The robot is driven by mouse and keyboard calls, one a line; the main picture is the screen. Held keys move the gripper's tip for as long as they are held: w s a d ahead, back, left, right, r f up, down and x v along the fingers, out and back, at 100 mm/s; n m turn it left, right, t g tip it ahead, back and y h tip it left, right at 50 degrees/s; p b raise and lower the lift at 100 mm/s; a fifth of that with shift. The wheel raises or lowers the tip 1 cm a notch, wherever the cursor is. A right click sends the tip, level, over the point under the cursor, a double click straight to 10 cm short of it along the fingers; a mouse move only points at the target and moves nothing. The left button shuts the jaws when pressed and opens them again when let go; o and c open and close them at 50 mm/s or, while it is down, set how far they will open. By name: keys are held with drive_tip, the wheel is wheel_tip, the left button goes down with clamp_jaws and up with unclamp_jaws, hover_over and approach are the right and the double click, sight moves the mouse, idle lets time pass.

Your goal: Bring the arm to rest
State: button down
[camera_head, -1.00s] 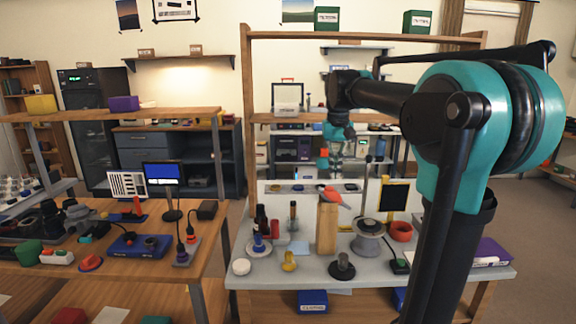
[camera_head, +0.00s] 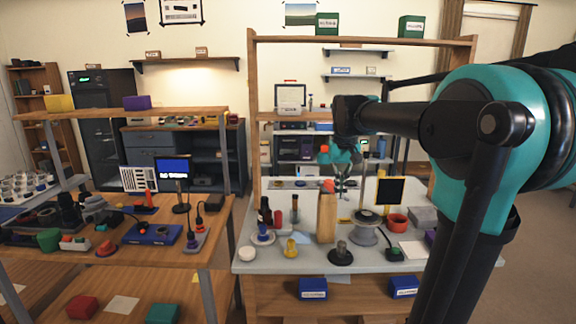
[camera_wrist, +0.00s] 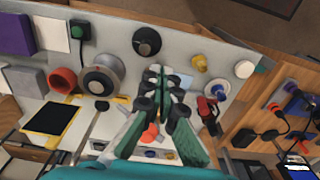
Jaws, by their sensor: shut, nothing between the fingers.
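My arm reaches in from the right in the head view. My gripper (camera_head: 342,183) hangs over the grey workbench (camera_head: 283,263), behind the tall wooden block (camera_head: 327,220). In the wrist view the fingers of my gripper (camera_wrist: 158,75) are drawn together at the tips, with nothing held between them. They point toward the bench edge with the dark round knob piece (camera_wrist: 147,41). The fingers hide part of the bench beneath them. I cannot tell the exact height of the fingertips above the bench.
The bench holds a grey spool (camera_head: 364,234), a red-orange bowl (camera_head: 397,220), a black panel (camera_head: 390,191), a yellow piece (camera_head: 290,248) and small bottles. A wooden shelf frame (camera_head: 252,110) rises around it. Another cluttered wooden table (camera_head: 185,255) stands left, across a narrow gap.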

drive_tip(key=s+d+f+t, duration=0.1)
drive_tip(key=s+f, duration=0.9)
drive_tip(key=f, duration=0.2)
drive_tip(key=s+d+f+t, duration=0.2)
drive_tip(key=s+f, duration=0.8)
drive_tip(key=f, duration=0.3)
drive_tip(key=shift+d+f+t, duration=0.15)
drive_tip(key=shift+t, duration=0.15)
drive_tip(key=c, duration=2.3)
unclamp_jaws()
